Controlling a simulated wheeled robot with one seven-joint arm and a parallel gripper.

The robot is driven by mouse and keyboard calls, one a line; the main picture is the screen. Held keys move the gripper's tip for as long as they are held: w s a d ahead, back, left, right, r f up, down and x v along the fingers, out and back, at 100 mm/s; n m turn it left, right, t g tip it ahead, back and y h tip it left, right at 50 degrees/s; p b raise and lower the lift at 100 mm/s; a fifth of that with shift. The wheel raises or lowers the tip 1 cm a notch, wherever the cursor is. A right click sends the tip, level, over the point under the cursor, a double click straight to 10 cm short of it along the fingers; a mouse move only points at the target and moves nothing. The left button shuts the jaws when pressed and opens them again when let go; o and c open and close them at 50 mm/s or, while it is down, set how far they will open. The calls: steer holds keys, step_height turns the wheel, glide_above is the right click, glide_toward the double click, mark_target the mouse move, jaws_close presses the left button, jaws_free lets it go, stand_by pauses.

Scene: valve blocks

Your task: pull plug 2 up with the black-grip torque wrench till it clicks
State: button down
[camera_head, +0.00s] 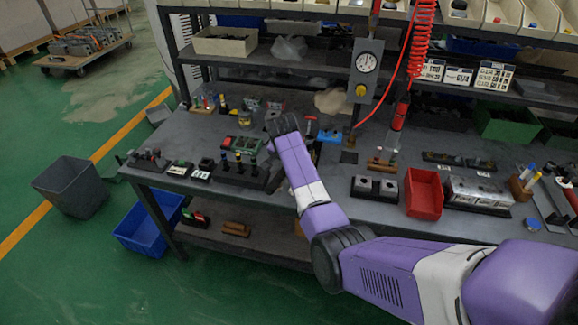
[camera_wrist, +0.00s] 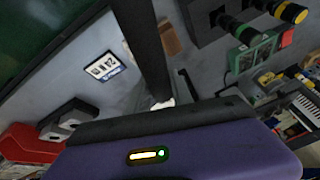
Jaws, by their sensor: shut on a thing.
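My gripper (camera_head: 273,178) is at the end of my bent arm, low over the bench beside the right end of a black rack (camera_head: 232,177). In the wrist view, a long dark bar (camera_wrist: 150,45) runs up from the gripper, which is shut on it; it looks like the black-grip torque wrench, but its ends are unclear. Two grey blocks with dark round tops (camera_head: 375,187) sit to the right on the bench. I cannot make out which part is plug 2.
A red bin (camera_head: 424,193) stands right of the grey blocks, then a pale block row (camera_head: 478,193). A green case (camera_head: 240,146) lies behind the rack. A red coiled hose (camera_head: 420,40) hangs above the bench.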

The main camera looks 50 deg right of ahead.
step_height(320, 180, up, 4)
steer(key=shift+r+p, duration=0.1)
steer(key=shift+p, duration=1.1)
steer(key=shift+r, duration=0.95)
steer(key=shift+f, duration=0.1)
